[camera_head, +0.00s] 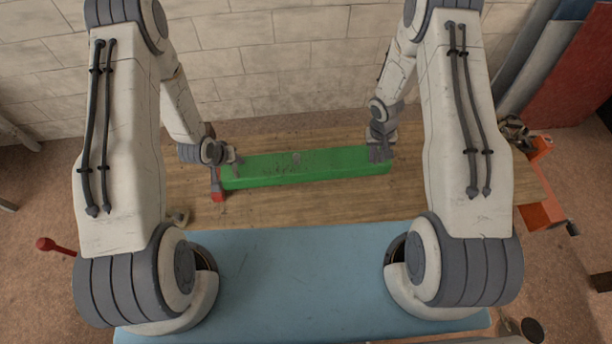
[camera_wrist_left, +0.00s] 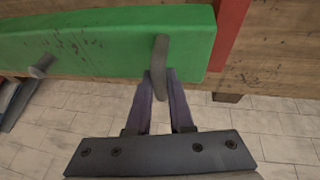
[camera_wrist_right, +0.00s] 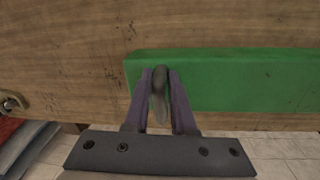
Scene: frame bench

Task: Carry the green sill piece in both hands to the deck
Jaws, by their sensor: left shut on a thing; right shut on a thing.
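The green sill piece (camera_head: 305,167) is a long scuffed bar lying crosswise over the wooden bench top (camera_head: 300,207). I cannot tell whether it touches the wood. My left gripper (camera_head: 236,158) is shut on a grey handle (camera_wrist_left: 161,52) near the piece's left end in the head view. My right gripper (camera_head: 380,153) is shut on another grey handle (camera_wrist_right: 160,76) near its right end. A small grey peg (camera_wrist_left: 42,66) stands on the piece between the two grippers. I cannot tell which surface is the deck.
A red part (camera_head: 217,186) is beside the piece's left end. A blue mat (camera_head: 300,285) covers the near side. A small metal fitting (camera_head: 178,217) lies at the left. An orange fixture (camera_head: 545,205) is at the right edge. A block wall (camera_head: 280,60) stands behind.

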